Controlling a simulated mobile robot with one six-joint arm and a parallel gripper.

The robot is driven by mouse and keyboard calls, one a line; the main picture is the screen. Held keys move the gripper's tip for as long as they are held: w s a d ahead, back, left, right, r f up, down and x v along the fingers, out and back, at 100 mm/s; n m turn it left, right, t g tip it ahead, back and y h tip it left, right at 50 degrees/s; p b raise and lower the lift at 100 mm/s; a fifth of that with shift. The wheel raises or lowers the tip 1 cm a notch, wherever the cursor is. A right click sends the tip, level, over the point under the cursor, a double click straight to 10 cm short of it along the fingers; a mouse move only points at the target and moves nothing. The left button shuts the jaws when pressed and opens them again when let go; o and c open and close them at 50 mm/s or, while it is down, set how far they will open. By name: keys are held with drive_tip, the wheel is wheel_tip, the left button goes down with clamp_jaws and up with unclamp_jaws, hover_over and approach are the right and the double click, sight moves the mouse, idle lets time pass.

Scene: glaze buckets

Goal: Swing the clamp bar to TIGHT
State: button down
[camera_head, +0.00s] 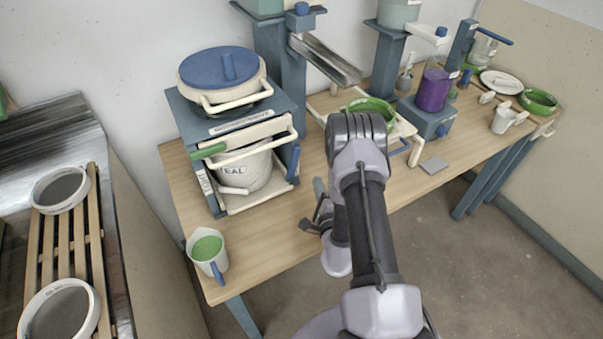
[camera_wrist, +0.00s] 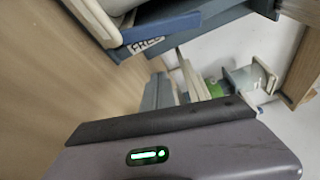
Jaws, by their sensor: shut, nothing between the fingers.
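A blue stand (camera_head: 180,110) on the wooden table holds a white bucket (camera_head: 245,172) low inside it. A cream bar with a green grip (camera_head: 209,151) crosses the stand's front above the bucket; it looks like the clamp bar, but I cannot be sure. The word TIGHT is not readable in either view. In the wrist view a label reading FREE (camera_wrist: 146,44) is on a blue edge (camera_wrist: 160,27). My gripper (camera_head: 317,211) is shut and empty, right of the stand and apart from it, over the table's front edge. My forearm hides part of the table.
A lidded pot (camera_head: 222,78) sits on the stand. A jug of green glaze (camera_head: 207,250) stands at the table's front left corner. A purple container (camera_head: 433,90) and green bowls (camera_head: 538,101) are farther right. A slatted rack with sieves (camera_head: 59,189) is at left.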

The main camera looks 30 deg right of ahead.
sight(293, 164)
drive_tip(key=b+x, duration=0.1)
drive_tip(key=x, duration=0.5)
drive_tip(key=shift+f, duration=0.1)
drive_tip(key=a, duration=0.3)
drive_tip(key=shift+w+r+b, duration=0.3)
drive_tip(key=shift+w, duration=0.1)
drive_tip(key=shift+a+r, duration=0.2)
drive_tip(key=shift+a, duration=0.2)
drive_tip(key=shift+s, duration=0.1)
